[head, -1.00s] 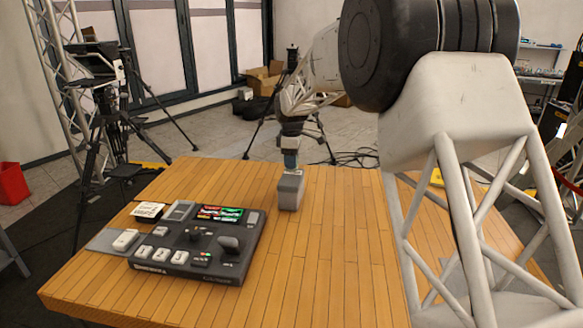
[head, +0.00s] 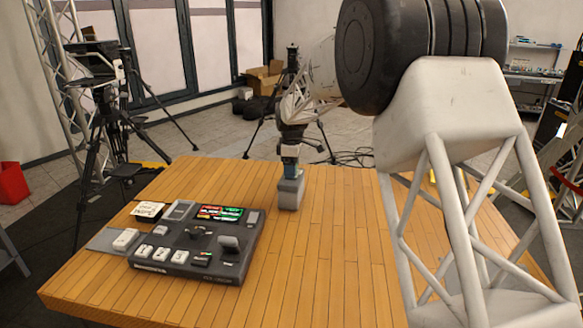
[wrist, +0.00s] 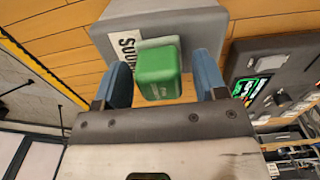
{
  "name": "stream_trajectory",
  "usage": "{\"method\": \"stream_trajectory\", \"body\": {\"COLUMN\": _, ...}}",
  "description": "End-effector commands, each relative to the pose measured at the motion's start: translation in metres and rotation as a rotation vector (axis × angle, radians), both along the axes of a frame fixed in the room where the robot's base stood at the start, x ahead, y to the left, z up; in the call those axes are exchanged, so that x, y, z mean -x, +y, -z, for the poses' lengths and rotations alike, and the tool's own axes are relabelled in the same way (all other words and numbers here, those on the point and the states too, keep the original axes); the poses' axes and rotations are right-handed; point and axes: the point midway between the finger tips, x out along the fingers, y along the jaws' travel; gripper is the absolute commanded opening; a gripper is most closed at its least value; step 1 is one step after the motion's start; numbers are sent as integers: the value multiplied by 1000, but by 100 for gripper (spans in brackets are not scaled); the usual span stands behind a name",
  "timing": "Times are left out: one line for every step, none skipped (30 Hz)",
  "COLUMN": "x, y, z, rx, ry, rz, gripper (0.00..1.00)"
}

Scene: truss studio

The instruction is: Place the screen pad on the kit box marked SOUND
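The grey kit box (wrist: 165,22) fills the top of the wrist view, with dark letters reading in part "SOUN" on a white label. In the head view the box (head: 290,194) stands on the table. A green block, which I take as the screen pad (wrist: 160,72), is against the box's face between my blue fingers. My gripper (wrist: 163,78) is open, with a finger on each side of the pad and visible gaps. In the head view my gripper (head: 290,172) is right over the box and hides the pad. I cannot see the contact under the pad.
A dark control console (head: 190,250) with buttons and knobs lies on the left of the wooden table (head: 330,270). A small white-topped box (head: 148,211) and a grey mat (head: 103,240) are beside it.

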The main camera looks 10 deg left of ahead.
Motion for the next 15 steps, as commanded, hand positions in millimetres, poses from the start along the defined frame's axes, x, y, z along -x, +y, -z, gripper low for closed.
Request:
{"method": "stream_trajectory", "body": {"x": 0, "y": 0, "z": 0, "rx": 0, "ry": 0, "rz": 0, "gripper": 65}}
{"method": "stream_trajectory", "body": {"x": 0, "y": 0, "z": 0, "rx": 0, "ry": 0, "rz": 0, "gripper": 65}}
{"method": "stream_trajectory", "body": {"x": 0, "y": 0, "z": 0, "rx": 0, "ry": 0, "rz": 0, "gripper": 65}}
{"method": "stream_trajectory", "body": {"x": 0, "y": 0, "z": 0, "rx": 0, "ry": 0, "rz": 0, "gripper": 65}}
{"method": "stream_trajectory", "body": {"x": 0, "y": 0, "z": 0, "rx": 0, "ry": 0, "rz": 0, "gripper": 65}}
{"method": "stream_trajectory", "body": {"x": 0, "y": 0, "z": 0, "rx": 0, "ry": 0, "rz": 0, "gripper": 65}}
{"method": "stream_trajectory", "body": {"x": 0, "y": 0, "z": -1, "rx": 0, "ry": 0, "rz": 0, "gripper": 65}}
{"method": "stream_trajectory", "body": {"x": 0, "y": 0, "z": -1, "rx": 0, "ry": 0, "rz": 0, "gripper": 65}}
{"method": "stream_trajectory", "body": {"x": 0, "y": 0, "z": -2, "rx": 0, "ry": 0, "rz": 0, "gripper": 65}}
{"method": "stream_trajectory", "body": {"x": 0, "y": 0, "z": -3, "rx": 0, "ry": 0, "rz": 0, "gripper": 65}}
{"method": "stream_trajectory", "body": {"x": 0, "y": 0, "z": -4, "rx": 0, "ry": 0, "rz": 0, "gripper": 65}}
{"method": "stream_trajectory", "body": {"x": 0, "y": 0, "z": -7, "rx": 0, "ry": 0, "rz": 0, "gripper": 65}}
{"method": "stream_trajectory", "body": {"x": 0, "y": 0, "z": -9, "rx": 0, "ry": 0, "rz": 0, "gripper": 65}}
{"method": "stream_trajectory", "body": {"x": 0, "y": 0, "z": -11, "rx": 0, "ry": 0, "rz": 0, "gripper": 65}}
{"method": "stream_trajectory", "body": {"x": 0, "y": 0, "z": -15, "rx": 0, "ry": -1, "rz": 0, "gripper": 65}}
